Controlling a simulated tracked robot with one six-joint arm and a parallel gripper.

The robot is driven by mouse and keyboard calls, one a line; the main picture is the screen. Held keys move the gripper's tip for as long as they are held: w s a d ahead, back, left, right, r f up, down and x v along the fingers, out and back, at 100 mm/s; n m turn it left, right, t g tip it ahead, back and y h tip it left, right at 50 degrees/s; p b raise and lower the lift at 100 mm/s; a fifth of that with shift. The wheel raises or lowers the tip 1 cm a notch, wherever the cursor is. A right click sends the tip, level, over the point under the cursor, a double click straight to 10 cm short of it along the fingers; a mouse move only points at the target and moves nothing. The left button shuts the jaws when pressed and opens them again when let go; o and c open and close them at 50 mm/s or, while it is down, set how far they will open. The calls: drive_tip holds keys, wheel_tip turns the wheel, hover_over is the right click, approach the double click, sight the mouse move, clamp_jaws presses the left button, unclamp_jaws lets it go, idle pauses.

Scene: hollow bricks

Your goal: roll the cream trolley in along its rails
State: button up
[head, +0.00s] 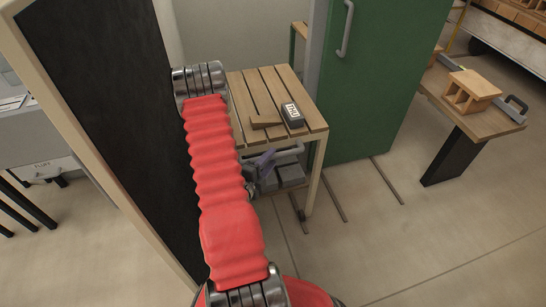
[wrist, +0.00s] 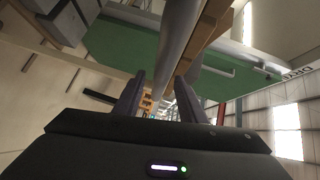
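The cream trolley (head: 316,176) has a slatted wooden top and pale legs. It stands left of the green door in the head view, with a grey bar handle (head: 288,151) at its near side. Dark rails (head: 331,201) run along the floor by its legs. My gripper (head: 264,160) is at the handle, partly hidden by my red arm. In the wrist view, the two dark fingers (wrist: 160,76) stand apart with a grey bar (wrist: 176,38) running between them. The bar lies close to the right finger; I cannot tell whether it touches.
A dark labelled block (head: 292,115) and a small wooden piece (head: 265,122) lie on the trolley top. A black panel (head: 100,100) stands at left, the green door (head: 385,80) at right. A bench (head: 470,120) bears a hollow brick (head: 471,91). The floor at front right is clear.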

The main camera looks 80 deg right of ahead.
drive_tip(key=shift+x, duration=1.3)
clamp_jaws()
